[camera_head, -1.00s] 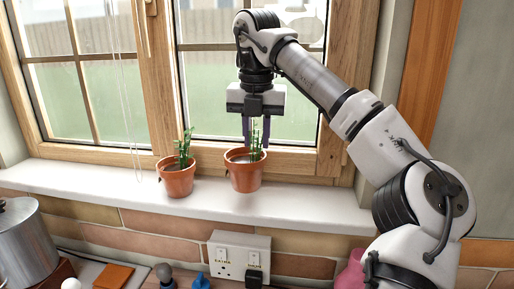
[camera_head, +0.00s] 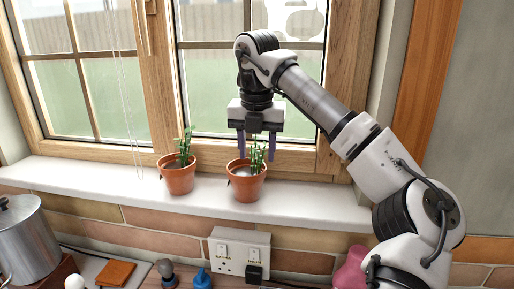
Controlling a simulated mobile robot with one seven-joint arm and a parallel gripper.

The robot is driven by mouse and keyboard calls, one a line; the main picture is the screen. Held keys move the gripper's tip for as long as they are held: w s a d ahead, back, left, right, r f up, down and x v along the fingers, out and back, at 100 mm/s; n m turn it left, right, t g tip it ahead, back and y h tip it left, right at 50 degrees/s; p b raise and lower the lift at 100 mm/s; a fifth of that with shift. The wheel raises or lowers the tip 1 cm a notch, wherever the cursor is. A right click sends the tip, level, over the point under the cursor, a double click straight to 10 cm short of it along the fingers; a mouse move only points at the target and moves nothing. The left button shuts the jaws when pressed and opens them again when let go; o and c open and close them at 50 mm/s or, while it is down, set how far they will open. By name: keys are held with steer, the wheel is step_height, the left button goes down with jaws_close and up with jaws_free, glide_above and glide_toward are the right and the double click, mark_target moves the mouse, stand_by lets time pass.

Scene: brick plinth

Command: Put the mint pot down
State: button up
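Two terracotta pots with green plants stand on the white windowsill (camera_head: 320,200). The one under my gripper, which I take as the mint pot (camera_head: 246,188), looks upright and seems to rest on the sill near its front edge. A similar pot (camera_head: 179,181) stands to its left, with a gap between them. My gripper (camera_head: 256,156) points down over the right pot. Its two purple fingers are spread apart, one on each side of the plant, with tips around rim height. Contact with the rim cannot be made out.
The wooden window frame (camera_head: 157,85) is close behind the pots. A socket plate (camera_head: 240,254) is on the brick below the sill. A metal pot (camera_head: 25,240) stands lower left, and a pink object (camera_head: 350,268) lower right. The sill right of the pots is clear.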

steer(key=shift+s+r+b, duration=0.2)
steer(key=shift+s+r, duration=0.05)
steer(key=shift+r, duration=1.7)
steer(key=shift+s+r+b, duration=0.15)
steer(key=shift+s+r, duration=0.05)
steer(key=shift+r, duration=1.7)
